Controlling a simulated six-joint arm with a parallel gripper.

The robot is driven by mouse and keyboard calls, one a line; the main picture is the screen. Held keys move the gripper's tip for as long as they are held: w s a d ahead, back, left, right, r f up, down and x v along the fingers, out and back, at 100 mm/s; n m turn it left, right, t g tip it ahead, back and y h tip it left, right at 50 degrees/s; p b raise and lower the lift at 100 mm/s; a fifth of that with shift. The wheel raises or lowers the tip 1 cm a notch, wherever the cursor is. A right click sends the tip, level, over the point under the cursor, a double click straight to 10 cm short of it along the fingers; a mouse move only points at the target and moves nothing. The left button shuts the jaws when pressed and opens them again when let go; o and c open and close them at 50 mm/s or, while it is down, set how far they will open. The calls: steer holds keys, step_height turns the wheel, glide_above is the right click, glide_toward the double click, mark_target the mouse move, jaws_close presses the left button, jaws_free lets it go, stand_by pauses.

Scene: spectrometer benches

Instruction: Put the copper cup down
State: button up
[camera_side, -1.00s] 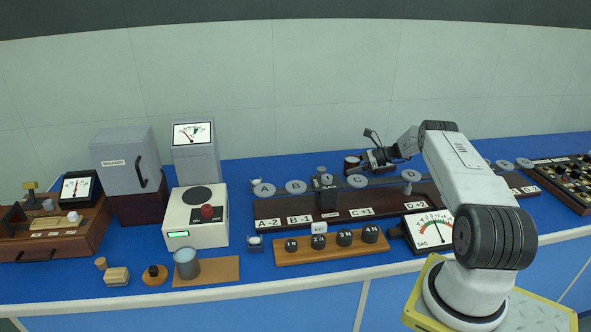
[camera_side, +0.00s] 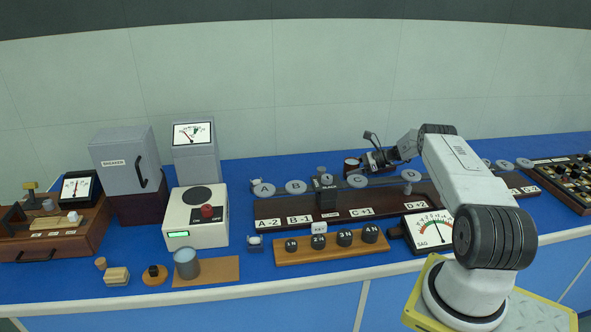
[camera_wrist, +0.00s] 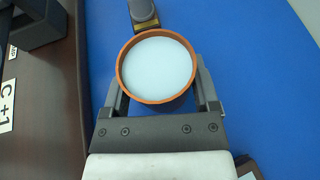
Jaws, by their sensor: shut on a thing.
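The copper cup (camera_wrist: 123,68) has an orange-brown rim and a pale interior in the wrist view. My gripper (camera_wrist: 158,82) is shut on it, with one finger on each side. In the side view the cup (camera_side: 351,167) looks small and dark with a pale top, near the back of the blue bench. My gripper (camera_side: 366,161) reaches it there from the right. The cup looks about upright. I cannot tell whether its base touches the bench.
The blue bench top (camera_wrist: 255,75) is clear to the cup's right in the wrist view. A small dark block (camera_wrist: 144,13) stands just beyond the cup. A long dark wooden rail (camera_side: 385,203) with grey discs and labels runs in front in the side view.

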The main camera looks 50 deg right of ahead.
mark_target(353, 161)
steer(key=shift+f, duration=0.3)
steer(key=o, duration=1.3)
step_height(353, 161, up, 8)
steer(key=shift+r, duration=0.2)
steer(key=w+a+r, duration=0.6)
steer(key=a, duration=0.4)
steer(key=w+a+r+m+t+h, duration=0.1)
steer(key=w+a+r, duration=0.6)
steer(key=a, duration=0.3)
steer(key=shift+w+m, duration=0.3)
